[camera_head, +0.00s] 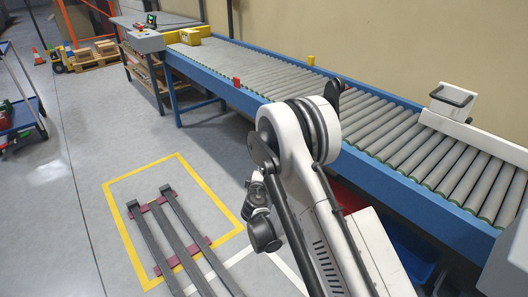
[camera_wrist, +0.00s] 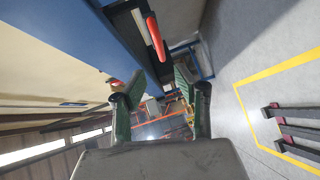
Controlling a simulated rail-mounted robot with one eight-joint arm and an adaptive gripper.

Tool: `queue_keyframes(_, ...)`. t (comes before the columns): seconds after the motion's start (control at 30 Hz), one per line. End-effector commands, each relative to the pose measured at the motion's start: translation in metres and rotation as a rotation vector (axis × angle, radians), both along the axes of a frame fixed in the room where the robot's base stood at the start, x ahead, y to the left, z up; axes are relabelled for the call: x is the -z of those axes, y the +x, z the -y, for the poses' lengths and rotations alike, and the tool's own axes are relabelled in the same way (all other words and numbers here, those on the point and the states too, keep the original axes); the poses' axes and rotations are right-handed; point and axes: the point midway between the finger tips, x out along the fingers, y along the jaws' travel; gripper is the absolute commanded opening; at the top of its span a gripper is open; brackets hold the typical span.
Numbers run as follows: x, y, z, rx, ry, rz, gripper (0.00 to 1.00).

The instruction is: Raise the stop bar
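I cannot identify the stop bar for certain. In the wrist view, an orange-red handle (camera_wrist: 156,40) is mounted on a dark part beside the blue conveyor side, beyond my fingertips. My gripper (camera_wrist: 158,92) is open and empty, its two green-padded fingers apart. My own arm hides most of it in the head view.
The blue-framed roller conveyor (camera_head: 215,70) runs along the wall. A dark rack (camera_head: 175,235) lies inside a yellow floor outline. A blue cart (camera_head: 22,115) stands far left.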

Motion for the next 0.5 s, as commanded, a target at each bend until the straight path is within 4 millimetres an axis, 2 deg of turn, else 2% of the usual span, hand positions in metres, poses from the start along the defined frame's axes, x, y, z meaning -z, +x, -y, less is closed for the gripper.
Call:
queue_keyframes(0.03, 0.004, 0.011, 0.001, 0.001, 0.000, 0.000, 0.30)
queue_keyframes(0.3, 0.013, 0.060, 0.002, 0.001, 0.001, 0.000, 0.30)
queue_keyframes(0.5, 0.016, 0.089, 0.003, 0.002, 0.000, 0.000, 0.30)
